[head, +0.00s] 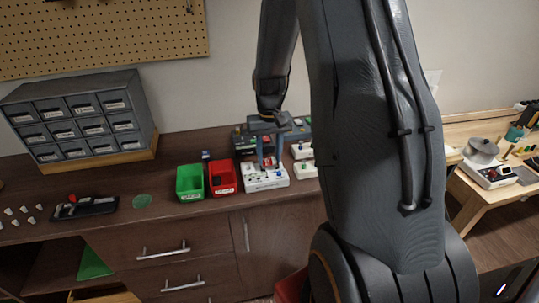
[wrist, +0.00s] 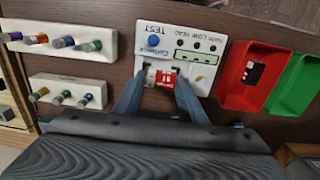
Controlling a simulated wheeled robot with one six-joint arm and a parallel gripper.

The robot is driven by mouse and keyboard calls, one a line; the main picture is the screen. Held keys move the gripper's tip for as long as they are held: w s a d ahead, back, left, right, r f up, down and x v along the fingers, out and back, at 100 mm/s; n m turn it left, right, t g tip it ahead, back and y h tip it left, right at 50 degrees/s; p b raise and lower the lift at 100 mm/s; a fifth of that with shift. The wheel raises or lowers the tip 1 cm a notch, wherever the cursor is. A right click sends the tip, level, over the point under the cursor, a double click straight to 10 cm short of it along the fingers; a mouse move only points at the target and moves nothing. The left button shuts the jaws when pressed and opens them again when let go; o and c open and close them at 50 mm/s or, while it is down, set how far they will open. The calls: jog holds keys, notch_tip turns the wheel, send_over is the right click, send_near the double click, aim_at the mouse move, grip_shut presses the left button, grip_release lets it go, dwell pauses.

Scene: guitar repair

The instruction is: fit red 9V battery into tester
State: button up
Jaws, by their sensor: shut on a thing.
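The white tester (wrist: 212,62), marked TEST and with a blue button and several dark dots, lies on the bench; it also shows in the head view (head: 262,182). The red 9V battery (wrist: 165,79) is between my fingers at the tester's near edge, over its battery area. My gripper (wrist: 160,92) is shut on the battery, fingers pointing at the tester. In the head view my gripper (head: 267,158) is above the tester's back part. I cannot tell whether the battery is seated or just above the slot, as the fingers and body hide its lower end.
A red bin (wrist: 247,75) holding a dark item and a green bin (wrist: 297,85) stand beside the tester. Two white racks (wrist: 60,38) with colored knobs are on the other side. A drawer cabinet (head: 80,115) stands at the back left.

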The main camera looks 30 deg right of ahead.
jog(key=o, duration=1.4)
jog(key=shift+r, duration=0.1)
jog(key=shift+r+p, duration=2.55)
jog(key=shift+r, duration=0.9)
